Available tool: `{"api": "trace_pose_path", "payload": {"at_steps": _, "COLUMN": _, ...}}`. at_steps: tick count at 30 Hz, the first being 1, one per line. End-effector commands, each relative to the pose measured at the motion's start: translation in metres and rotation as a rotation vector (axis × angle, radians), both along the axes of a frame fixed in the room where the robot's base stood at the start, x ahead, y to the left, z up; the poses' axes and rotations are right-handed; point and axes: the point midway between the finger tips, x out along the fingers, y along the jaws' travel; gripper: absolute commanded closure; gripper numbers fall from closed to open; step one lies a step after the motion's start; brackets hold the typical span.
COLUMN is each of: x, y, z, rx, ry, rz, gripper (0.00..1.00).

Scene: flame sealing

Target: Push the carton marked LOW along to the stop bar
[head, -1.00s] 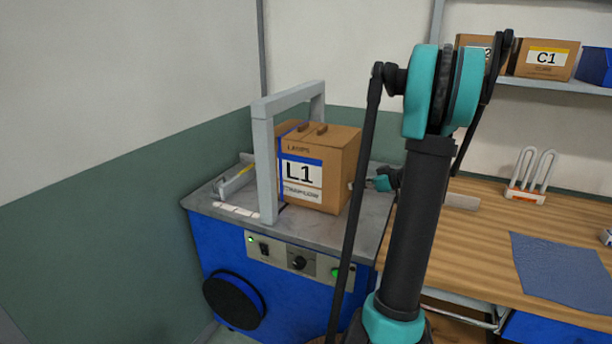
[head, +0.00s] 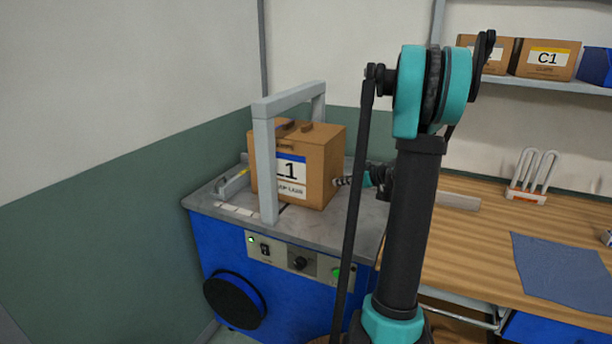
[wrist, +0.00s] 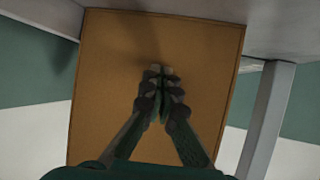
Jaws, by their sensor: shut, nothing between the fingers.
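The brown carton (head: 322,170) stands upright on the grey machine top, under the arch.
The grey arch (head: 265,170) spans the machine top (head: 350,222). The blue machine has a control panel (head: 290,258) in front. A wooden bench (head: 470,255) with a blue mat (head: 565,265) stands at right. The machine top right of the carton is mostly clear.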

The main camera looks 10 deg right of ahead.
Motion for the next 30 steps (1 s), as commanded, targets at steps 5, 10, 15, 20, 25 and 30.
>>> {"api": "trace_pose_path", "payload": {"at_steps": 5, "x": 0.007, "y": 0.010, "z": 0.000, "rx": 0.000, "ry": 0.000, "rz": 0.002, "gripper": 1.00}}
{"api": "trace_pose_path", "payload": {"at_steps": 10, "x": 0.013, "y": 0.019, "z": 0.000, "rx": 0.001, "ry": -0.001, "rz": 0.002, "gripper": 1.00}}
{"api": "trace_pose_path", "payload": {"at_steps": 15, "x": 0.020, "y": 0.027, "z": 0.000, "rx": 0.001, "ry": 0.000, "rz": 0.001, "gripper": 1.00}}
{"api": "trace_pose_path", "payload": {"at_steps": 20, "x": 0.025, "y": 0.036, "z": 0.000, "rx": 0.000, "ry": 0.000, "rz": 0.003, "gripper": 1.00}}
{"api": "trace_pose_path", "payload": {"at_steps": 25, "x": 0.032, "y": 0.044, "z": 0.000, "rx": 0.000, "ry": 0.000, "rz": 0.001, "gripper": 1.00}}
{"api": "trace_pose_path", "payload": {"at_steps": 30, "x": 0.030, "y": 0.041, "z": 0.000, "rx": 0.000, "ry": 0.000, "rz": -0.001, "gripper": 1.00}}
